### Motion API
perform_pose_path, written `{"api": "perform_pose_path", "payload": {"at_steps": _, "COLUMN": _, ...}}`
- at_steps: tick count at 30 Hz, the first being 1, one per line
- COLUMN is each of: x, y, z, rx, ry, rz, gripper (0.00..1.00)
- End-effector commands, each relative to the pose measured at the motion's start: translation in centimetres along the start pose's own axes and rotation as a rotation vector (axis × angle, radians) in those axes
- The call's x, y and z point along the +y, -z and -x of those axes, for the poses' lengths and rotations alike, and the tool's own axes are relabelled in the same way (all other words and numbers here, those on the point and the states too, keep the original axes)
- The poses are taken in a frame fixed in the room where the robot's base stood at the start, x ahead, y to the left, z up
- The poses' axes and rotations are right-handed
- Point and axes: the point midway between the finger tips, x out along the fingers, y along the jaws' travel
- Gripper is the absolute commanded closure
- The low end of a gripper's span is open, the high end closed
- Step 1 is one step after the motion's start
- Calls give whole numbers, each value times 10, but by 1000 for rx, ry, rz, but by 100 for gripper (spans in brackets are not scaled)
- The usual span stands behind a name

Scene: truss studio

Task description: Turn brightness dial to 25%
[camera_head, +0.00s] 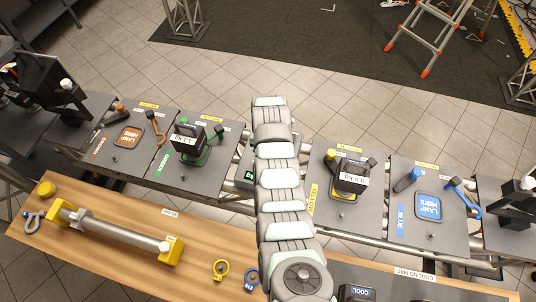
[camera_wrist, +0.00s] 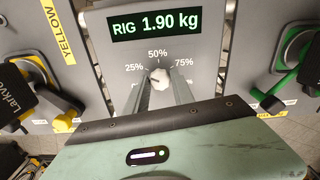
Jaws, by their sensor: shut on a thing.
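The brightness dial (camera_wrist: 159,75) is a small pale knob on a grey panel (camera_wrist: 205,45) in the wrist view. Printed marks of 25%, 50% and 75% run around it; lower marks are partly covered. My gripper (camera_wrist: 160,84) is shut on the dial, with one finger on each side of it. I cannot clearly tell which mark the dial points to. In the head view my arm hides the dial and gripper; only the panel's left part (camera_head: 243,176) shows.
A lamp (camera_head: 350,178) on the yellow station stands right of the panel, and another (camera_head: 187,140) on the green station stands left. The blue station's lamp pad (camera_head: 428,207) is empty. A wooden bench (camera_head: 130,212) with a clamp bar (camera_head: 115,232) lies in front.

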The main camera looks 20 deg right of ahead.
Motion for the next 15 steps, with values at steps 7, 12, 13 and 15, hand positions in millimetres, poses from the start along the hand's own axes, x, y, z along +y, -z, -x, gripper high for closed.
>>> {"api": "perform_pose_path", "payload": {"at_steps": 7, "x": 0, "y": 0, "z": 0, "rx": 1, "ry": 0, "rz": 1, "gripper": 62}}
{"api": "perform_pose_path", "payload": {"at_steps": 12, "x": 0, "y": 0, "z": 0, "rx": 1, "ry": 0, "rz": 1, "gripper": 49}}
{"api": "perform_pose_path", "payload": {"at_steps": 13, "x": 0, "y": 0, "z": 0, "rx": 1, "ry": 0, "rz": 1, "gripper": 49}}
{"api": "perform_pose_path", "payload": {"at_steps": 15, "x": 0, "y": 0, "z": 0, "rx": 0, "ry": 0, "rz": 1, "gripper": 49}}
